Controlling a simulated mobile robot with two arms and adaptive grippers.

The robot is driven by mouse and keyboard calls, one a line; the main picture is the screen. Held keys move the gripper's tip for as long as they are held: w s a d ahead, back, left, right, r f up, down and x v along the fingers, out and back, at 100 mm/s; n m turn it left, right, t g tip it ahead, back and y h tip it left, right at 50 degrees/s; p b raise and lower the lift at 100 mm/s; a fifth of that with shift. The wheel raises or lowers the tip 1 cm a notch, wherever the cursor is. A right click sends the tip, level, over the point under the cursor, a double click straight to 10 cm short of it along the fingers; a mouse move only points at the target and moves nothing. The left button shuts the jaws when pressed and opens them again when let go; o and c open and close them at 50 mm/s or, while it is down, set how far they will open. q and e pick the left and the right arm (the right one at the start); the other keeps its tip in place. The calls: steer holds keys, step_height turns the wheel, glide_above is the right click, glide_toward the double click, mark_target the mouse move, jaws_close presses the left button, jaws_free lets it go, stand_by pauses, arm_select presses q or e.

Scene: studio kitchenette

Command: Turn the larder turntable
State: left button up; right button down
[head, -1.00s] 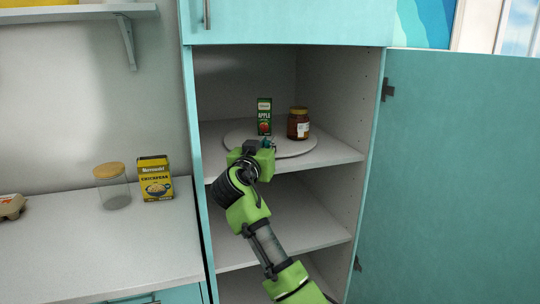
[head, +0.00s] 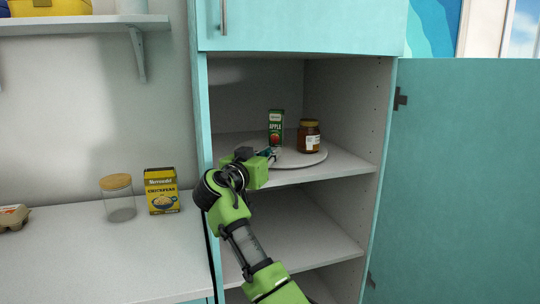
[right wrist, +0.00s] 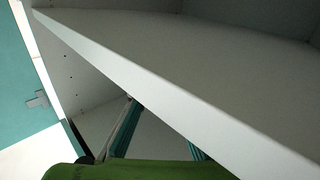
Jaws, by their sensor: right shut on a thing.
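The larder turntable (head: 308,161) is a round pale disc on the upper open shelf of the teal cupboard. A green apple juice carton (head: 276,127) stands toward its back, with a brown jar (head: 309,137) to the right. My right gripper (head: 272,153) is at the disc's front left edge and looks shut on its rim. The exact contact is too small to see. In the right wrist view, the teal fingers (right wrist: 160,142) are partly hidden behind a pale board edge. My left gripper is not in view.
The cupboard door (head: 465,180) stands open at the right. Lower shelves (head: 300,225) look empty. On the left counter (head: 90,250) are a glass jar with a wooden lid (head: 119,200), a yellow chickpeas box (head: 161,190) and an egg carton (head: 13,217).

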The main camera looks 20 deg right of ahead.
steer(key=c, duration=2)
jaws_free()
steer(key=v, duration=0.7)
steer(key=shift+s+a, duration=0.15)
steer(key=shift+a, duration=0.05)
